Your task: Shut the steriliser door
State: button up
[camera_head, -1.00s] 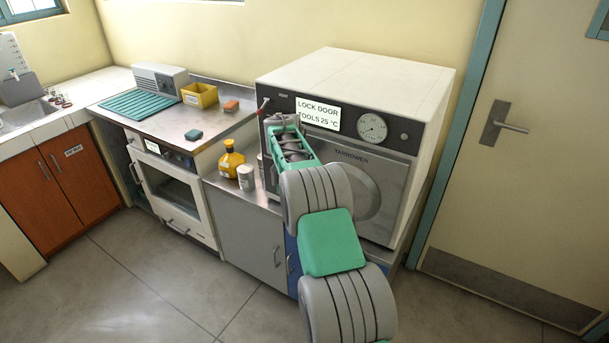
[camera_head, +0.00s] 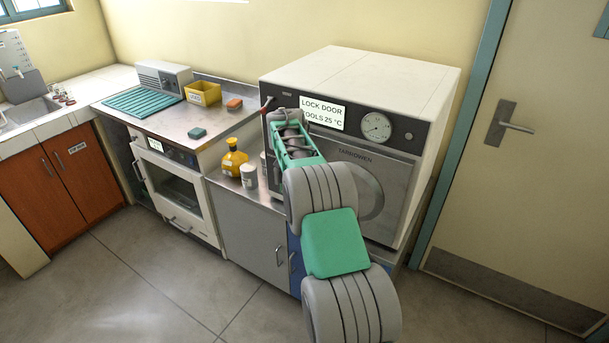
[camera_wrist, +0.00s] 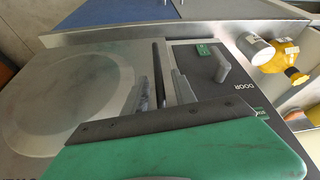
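The steriliser (camera_head: 385,75) is a white box with a dark front panel, a dial and a sign reading "LOCK DOOR, TOOLS 25 °C". Its grey door (camera_head: 395,180), with a round window, looks flush or nearly flush with the front; I cannot tell whether it is fully shut. The door also shows at left in the wrist view (camera_wrist: 118,60). My gripper (camera_wrist: 164,90) is at the door's edge, its fingers apart on either side of a dark upright strip. Contact is unclear. A grey lever (camera_wrist: 222,68) sits beside it on the panel marked "DOOR". My arm hides the gripper in the head view.
A yellow bottle (camera_head: 234,160) and a white jar (camera_head: 248,176) stand on the lower counter left of the steriliser. A second oven (camera_head: 172,185) stands further left. A room door (camera_head: 510,170) is at right. The floor in front is clear.

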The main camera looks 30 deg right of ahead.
jog(key=v, duration=0.6)
jog(key=shift+r+b, duration=0.2)
jog(key=shift+b, duration=0.1)
jog(key=shift+s+a, duration=0.1)
jog(key=shift+s, duration=0.05)
jog(key=s+a+r+n+t+y, duration=0.1)
jog(key=s+a+r+n, duration=0.45)
jog(key=s+a, duration=0.9)
jog(key=s+a+f+n, duration=0.1)
jog(key=s+a+f, duration=0.1)
jog(key=s, duration=0.4)
jog(key=s+a+f+n+y, duration=0.1)
jog(key=s+a+f+n, duration=0.1)
jog(key=s, duration=0.5)
jog(key=s+a+f+n+y, duration=0.1)
jog(key=s+a+f, duration=0.1)
jog(key=s+a, duration=0.2)
jog(key=s, duration=0.2)
jog(key=shift+s+a, duration=0.4)
jog(key=shift+f+n, duration=0.15)
jog(key=shift+n, duration=0.1)
jog(key=shift+c, duration=0.3)
